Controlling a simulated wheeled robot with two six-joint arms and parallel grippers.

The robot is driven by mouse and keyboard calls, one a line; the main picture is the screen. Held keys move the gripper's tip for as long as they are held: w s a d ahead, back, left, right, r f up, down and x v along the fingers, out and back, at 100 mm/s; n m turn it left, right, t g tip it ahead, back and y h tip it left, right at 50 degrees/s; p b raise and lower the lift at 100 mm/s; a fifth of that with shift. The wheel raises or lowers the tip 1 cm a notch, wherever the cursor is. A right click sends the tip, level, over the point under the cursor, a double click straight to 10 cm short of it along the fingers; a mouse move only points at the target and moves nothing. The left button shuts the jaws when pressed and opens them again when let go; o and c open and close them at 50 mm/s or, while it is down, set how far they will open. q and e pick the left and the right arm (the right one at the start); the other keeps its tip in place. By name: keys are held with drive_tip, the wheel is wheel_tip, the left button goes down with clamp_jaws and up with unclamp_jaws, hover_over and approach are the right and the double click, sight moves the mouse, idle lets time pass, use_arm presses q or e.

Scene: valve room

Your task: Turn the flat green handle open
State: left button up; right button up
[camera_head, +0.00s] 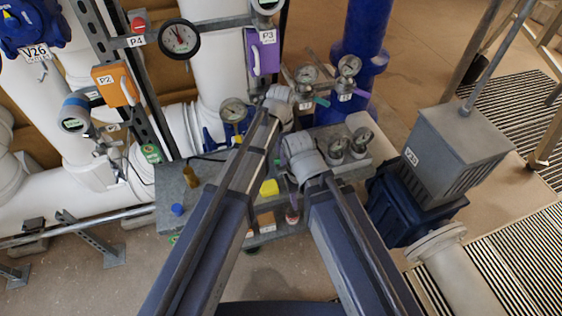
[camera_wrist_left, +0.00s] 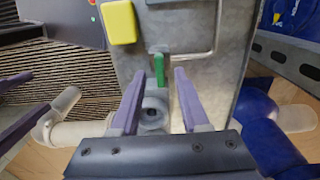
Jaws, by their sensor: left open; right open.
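The flat green handle (camera_wrist_left: 160,66) shows in the left wrist view, upright in front of a grey metal plate (camera_wrist_left: 190,35), above a round fitting. My left gripper (camera_wrist_left: 170,72) is open, with its purple fingertips pointing toward the handle, near its two sides. I cannot tell whether they touch it. In the head view the left gripper's wrist (camera_head: 280,93) is seen from above and its fingers are mostly hidden. A green lever (camera_head: 322,101) shows right of it; I cannot tell if it is the same handle. My right gripper (camera_head: 289,186) is open, lower down, partly hidden.
Gauges (camera_head: 307,74) stand around the grey bench (camera_head: 180,215), and a yellow block (camera_head: 268,187) is on it. A blue column (camera_head: 362,45) rises behind. A grey box (camera_head: 450,145) stands at the right. The floor at lower left is mostly clear.

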use_arm(q)
drive_tip(key=shift+f+b, duration=0.4)
drive_tip(key=shift+f, duration=0.4)
clamp_jaws()
